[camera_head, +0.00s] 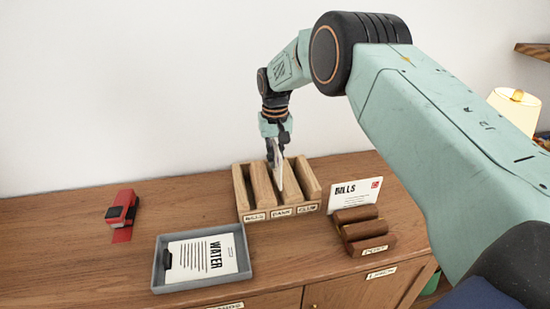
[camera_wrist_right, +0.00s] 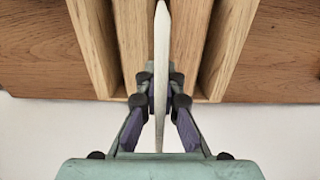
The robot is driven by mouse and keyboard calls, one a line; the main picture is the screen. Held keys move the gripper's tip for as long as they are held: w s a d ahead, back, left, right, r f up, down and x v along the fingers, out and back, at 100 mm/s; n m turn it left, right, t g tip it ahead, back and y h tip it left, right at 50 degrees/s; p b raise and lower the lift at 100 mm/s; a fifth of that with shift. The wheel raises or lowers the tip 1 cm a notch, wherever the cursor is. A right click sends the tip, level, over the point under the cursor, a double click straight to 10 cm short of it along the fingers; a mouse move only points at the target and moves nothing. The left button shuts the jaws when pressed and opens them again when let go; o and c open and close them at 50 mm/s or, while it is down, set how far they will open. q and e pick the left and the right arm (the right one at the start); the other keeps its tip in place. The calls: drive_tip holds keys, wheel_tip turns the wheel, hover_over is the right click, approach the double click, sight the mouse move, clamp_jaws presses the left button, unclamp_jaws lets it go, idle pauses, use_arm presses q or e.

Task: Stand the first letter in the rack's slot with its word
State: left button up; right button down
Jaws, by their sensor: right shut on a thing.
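My right gripper (camera_head: 278,140) is shut on a white letter (camera_head: 290,180), which shows nearly edge-on and upright. It also shows in the right wrist view (camera_wrist_right: 160,75), pinched between the fingers and in line with the middle gap of the rack. The wooden rack (camera_head: 252,216) has slots labelled BILLS, BANK and CLUB from left to right. The letter's lower part is at the rack's middle, by the BANK slot; I cannot tell how deep it reaches. The held letter's word is hidden. Another letter, marked BILLS (camera_head: 366,190), stands in a small wooden holder (camera_head: 362,233) on the right.
A grey tray (camera_head: 240,243) holds a sheet headed WATER (camera_head: 200,258) with a black clip. A red and black device (camera_head: 122,207) is on the left of the wooden cabinet top (camera_head: 60,240). A lamp (camera_head: 515,108) glows at the right. The back left is clear.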

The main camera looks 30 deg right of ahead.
drive_tip(key=shift+f, duration=0.65)
drive_tip(key=shift+a+f, duration=0.1)
drive_tip(key=shift+s+f, duration=0.15)
drive_tip(key=shift+f, duration=0.1)
drive_tip(key=shift+f+b, duration=0.2)
drive_tip(key=shift+b, duration=0.1)
drive_tip(key=shift+f, duration=0.1)
drive_tip(key=shift+f, duration=0.35)
drive_tip(key=shift+f+b, duration=0.1)
drive_tip(key=shift+b, duration=0.2)
